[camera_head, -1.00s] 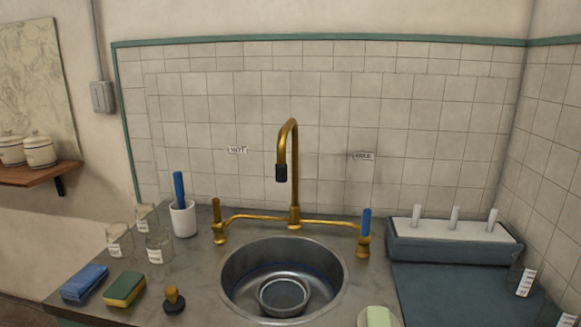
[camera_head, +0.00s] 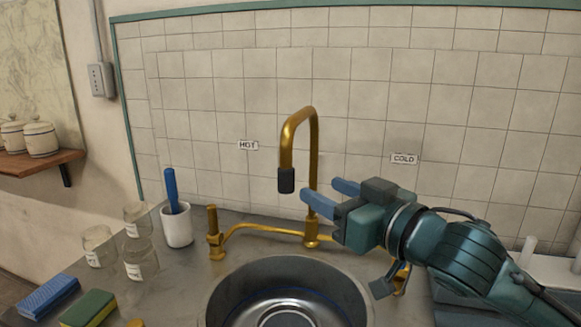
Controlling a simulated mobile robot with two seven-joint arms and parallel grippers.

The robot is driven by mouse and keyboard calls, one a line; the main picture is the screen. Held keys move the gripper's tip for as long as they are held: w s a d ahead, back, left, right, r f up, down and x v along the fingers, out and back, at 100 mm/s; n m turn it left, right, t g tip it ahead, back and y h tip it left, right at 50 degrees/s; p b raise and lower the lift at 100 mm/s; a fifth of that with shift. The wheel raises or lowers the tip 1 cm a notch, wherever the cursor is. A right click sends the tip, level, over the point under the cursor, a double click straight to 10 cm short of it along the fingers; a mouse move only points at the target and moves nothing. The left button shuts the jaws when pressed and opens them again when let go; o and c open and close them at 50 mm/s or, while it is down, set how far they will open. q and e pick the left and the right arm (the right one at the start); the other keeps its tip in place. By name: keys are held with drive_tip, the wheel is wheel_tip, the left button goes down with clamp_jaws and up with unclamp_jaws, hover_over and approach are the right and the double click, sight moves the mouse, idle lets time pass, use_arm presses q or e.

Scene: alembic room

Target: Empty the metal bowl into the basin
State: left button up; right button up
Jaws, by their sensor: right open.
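The round metal basin (camera_head: 222,298) is sunk in the counter at the bottom centre, cut off by the lower edge. The metal bowl (camera_head: 287,318) stands inside it; only its upper rim part shows and its contents cannot be made out. My right gripper (camera_head: 324,196) comes in from the right, above the basin's back right side, with its two blue fingers apart and nothing between them. It is beside the brass tap (camera_head: 313,150), in front of the cold side of the pipe. My left gripper is not in view.
A white cup (camera_head: 178,228) with a blue-handled tool and several glass jars (camera_head: 140,258) stand left of the basin. A blue sponge (camera_head: 48,294) and a green-yellow sponge (camera_head: 90,308) lie at the front left. The brass hot handle (camera_head: 214,230) stands behind the basin.

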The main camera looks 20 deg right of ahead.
sight(289, 173)
drive_tip(key=p+x, duration=0.2)
drive_tip(key=x, duration=1.1)
drive_tip(key=shift+c, duration=0.2)
drive_tip(key=shift+s, duration=0.1)
clamp_jaws()
